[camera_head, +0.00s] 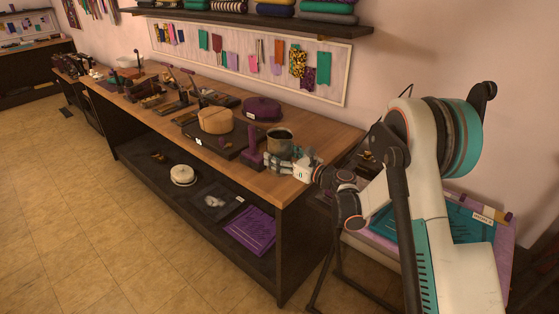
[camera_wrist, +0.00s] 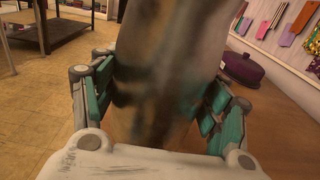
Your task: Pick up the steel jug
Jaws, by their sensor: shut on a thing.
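The steel jug (camera_head: 280,141) is a grey metal cylinder with an open top, upright at the near right end of the wooden table. My gripper (camera_head: 277,162) reaches it from the right, low on its side. In the wrist view the jug (camera_wrist: 165,65) fills the middle, blurred and reflective, between the teal pads of my gripper (camera_wrist: 158,100), which is shut on it. The jug's base is hidden behind the fingers in the head view, so I cannot tell whether it touches the table.
The wooden table (camera_head: 333,133) has a purple stand (camera_head: 253,142) just left of the jug. A round wooden box (camera_head: 215,120) and a purple lidded dish (camera_head: 262,108) stand farther back. The dish also shows in the wrist view (camera_wrist: 244,69). A lower shelf holds a white pot (camera_head: 183,175).

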